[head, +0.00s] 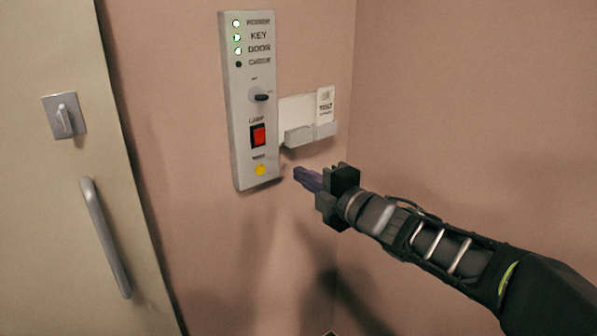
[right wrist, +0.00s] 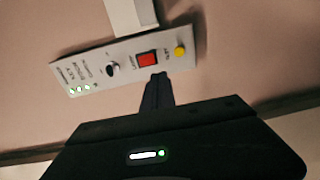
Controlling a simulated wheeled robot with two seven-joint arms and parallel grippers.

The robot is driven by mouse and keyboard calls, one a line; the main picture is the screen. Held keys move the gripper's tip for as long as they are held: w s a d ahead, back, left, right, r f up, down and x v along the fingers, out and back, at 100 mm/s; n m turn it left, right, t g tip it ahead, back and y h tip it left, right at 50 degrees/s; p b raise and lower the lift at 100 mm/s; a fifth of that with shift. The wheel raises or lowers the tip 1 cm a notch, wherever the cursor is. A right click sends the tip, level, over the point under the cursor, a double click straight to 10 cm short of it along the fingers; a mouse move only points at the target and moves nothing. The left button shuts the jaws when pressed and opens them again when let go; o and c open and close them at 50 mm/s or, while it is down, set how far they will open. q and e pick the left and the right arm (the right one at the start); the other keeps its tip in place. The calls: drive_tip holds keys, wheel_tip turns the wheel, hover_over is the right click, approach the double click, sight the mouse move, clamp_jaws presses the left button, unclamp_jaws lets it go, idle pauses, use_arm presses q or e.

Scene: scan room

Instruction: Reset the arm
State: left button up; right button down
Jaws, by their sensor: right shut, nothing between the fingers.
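My right gripper (head: 305,178) comes in from the right in the head view. Its fingers are shut and empty, just right of the panel's lower end and apart from it in that view. In the right wrist view the closed fingers (right wrist: 157,90) point toward the grey wall panel (right wrist: 185,50). The panel (head: 240,120) carries a red rocker switch (head: 258,135), a yellow button (head: 260,170), a dark rotary knob (head: 261,97) and a column of lamps (head: 237,37). The upper three lamps are lit and the lowest is dark. My left gripper is not in view.
The pink wall (head: 470,90) at right is bare.

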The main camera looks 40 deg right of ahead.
idle(0.6)
drive_tip(key=w+a+f+m+g, duration=0.1)
drive_tip(key=w+f+m, duration=0.1)
drive_tip(key=f+m, duration=0.4)
drive_tip(key=w+a+f+m+g, duration=0.1)
drive_tip(key=w+f+m+g, duration=0.15)
drive_tip(key=f+m, duration=0.4)
drive_tip(key=a+f+m+g+y+p, duration=0.1)
drive_tip(key=a+f+m+g, duration=0.15)
drive_tip(key=a+f, duration=0.45)
drive_tip(key=a+f+m+g, duration=0.1)
drive_tip(key=a+f+m, duration=0.2)
drive_tip(key=f, duration=0.8)
drive_tip(key=s+a+f+m+g+y+p, duration=0.1)
drive_tip(key=s+a+f+g, duration=0.1)
drive_tip(key=s+a+f, duration=0.4)
drive_tip(key=s+a+f+m+g+y, duration=0.1)
drive_tip(key=s+a+f+g, duration=0.3)
drive_tip(key=f, duration=0.5)
drive_tip(key=s+a+f+g, duration=0.2)
drive_tip(key=s+a+f, duration=0.2)
drive_tip(key=s+a, duration=0.2)
drive_tip(key=s+a+f+g+y+p, duration=0.1)
drive_tip(key=s+a+f, duration=0.2)
drive_tip(key=s+a, duration=0.3)
drive_tip(key=s, duration=0.2)
drive_tip(key=shift+s+a+f+g+y, duration=0.3)
drive_tip(key=shift+s+f+g, duration=0.1)
